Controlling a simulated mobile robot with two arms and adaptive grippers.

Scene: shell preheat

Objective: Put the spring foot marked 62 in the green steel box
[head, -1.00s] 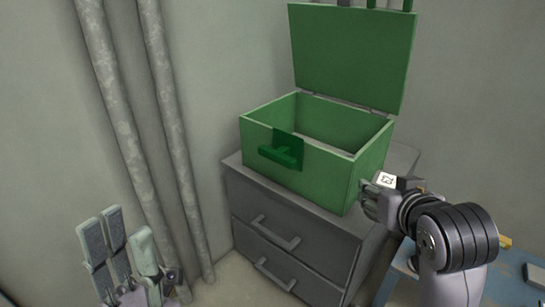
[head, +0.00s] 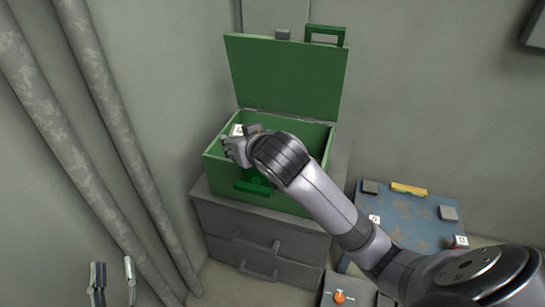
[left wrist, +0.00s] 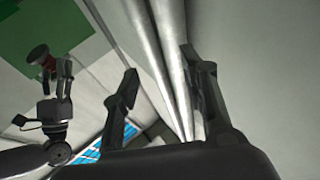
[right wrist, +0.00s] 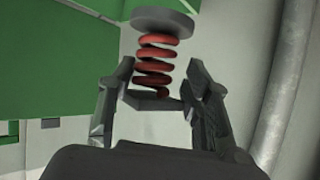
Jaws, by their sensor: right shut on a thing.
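The green steel box (head: 222,174) stands on a grey drawer cabinet with its lid (head: 285,75) raised. My right gripper (head: 240,150) is over the left part of the box opening, near the front wall, shut on a spring foot (right wrist: 157,62). The spring foot has a red coil and a grey round disc; it also shows in the left wrist view (left wrist: 42,60). A white label (head: 237,130) shows at the gripper, but its number is unreadable. My left gripper (head: 113,284) is open and empty at the lower left, away from the box.
The grey cabinet (head: 262,238) carries the box. Pipes (head: 100,130) run along the wall at left. At right, a blue worn table (head: 410,222) bears several grey pieces, white tags and a yellow bar (head: 409,189). An orange knob (head: 339,296) is at bottom.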

